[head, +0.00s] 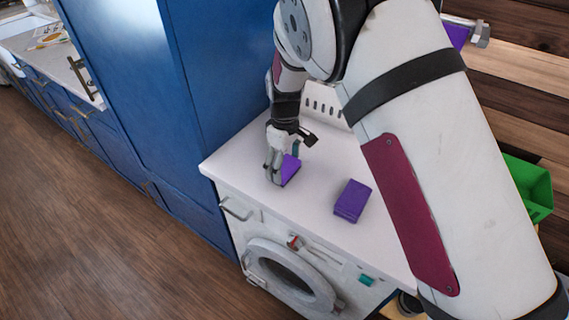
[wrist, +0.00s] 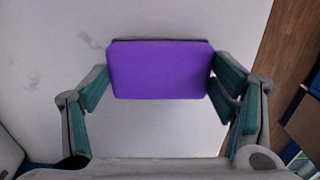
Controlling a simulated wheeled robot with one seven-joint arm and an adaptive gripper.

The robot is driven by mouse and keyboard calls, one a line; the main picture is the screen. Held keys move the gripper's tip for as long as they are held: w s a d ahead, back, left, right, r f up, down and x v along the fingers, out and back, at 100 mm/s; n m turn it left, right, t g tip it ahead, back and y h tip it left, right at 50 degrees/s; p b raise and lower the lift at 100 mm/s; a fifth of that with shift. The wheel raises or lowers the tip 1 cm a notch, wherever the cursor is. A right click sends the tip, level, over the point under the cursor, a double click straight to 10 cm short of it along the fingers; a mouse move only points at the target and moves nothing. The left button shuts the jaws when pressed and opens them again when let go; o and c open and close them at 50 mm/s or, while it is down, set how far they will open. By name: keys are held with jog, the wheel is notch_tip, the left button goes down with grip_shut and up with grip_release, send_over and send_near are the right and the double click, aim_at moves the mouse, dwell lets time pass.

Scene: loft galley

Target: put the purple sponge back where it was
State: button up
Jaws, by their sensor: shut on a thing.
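My gripper (head: 281,167) is shut on a purple sponge (head: 290,170) at the left part of the white countertop (head: 318,190). The wrist view shows the purple sponge (wrist: 160,70) between the teal pads of my gripper (wrist: 160,88), with the pale counter behind it. The sponge is at or close above the counter; I cannot tell if it touches. A second purple block (head: 352,201) lies on the counter to the right, apart from my gripper.
A tall blue cabinet (head: 155,90) rises left of the counter. A white front-loading washer (head: 290,272) is under it. A white slotted holder (head: 322,103) stands at the back, partly hidden by my arm. A green bin (head: 530,187) is at the right.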

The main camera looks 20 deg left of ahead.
aim_at(285, 166)
jog(key=shift+f, duration=0.3)
jog(key=shift+f, duration=0.1)
jog(key=o, duration=1.1)
notch_tip(285, 166, up, 12)
jog(key=shift+r+b, duration=0.1)
jog(key=shift+b, duration=0.75)
jog(key=shift+r, duration=0.1)
